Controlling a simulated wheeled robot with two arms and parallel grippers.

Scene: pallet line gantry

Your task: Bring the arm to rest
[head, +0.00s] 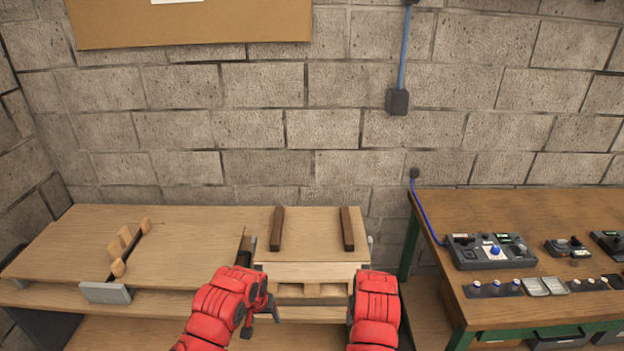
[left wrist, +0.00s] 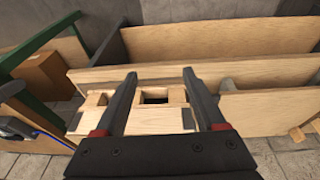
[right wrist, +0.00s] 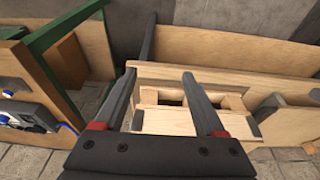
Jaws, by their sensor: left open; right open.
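My left gripper (head: 262,312) is low in the middle of the head view, in front of the wooden pallet line. In the left wrist view its two dark fingers (left wrist: 160,76) are spread apart with nothing between them. My right arm comes in to its right in the head view, and its gripper is mostly hidden there. In the right wrist view the right gripper's fingers (right wrist: 160,76) are also spread and empty. Both wrist views look past the fingers at a small pale wooden pallet (left wrist: 150,120), which also shows in the right wrist view (right wrist: 185,120).
Two dark rails (head: 277,228) lie on the wooden bench (head: 190,240). A rod with wooden blocks (head: 125,240) lies at its left. A green-framed table (head: 440,215) at right carries a control box (head: 490,251) with buttons. A block wall closes the back.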

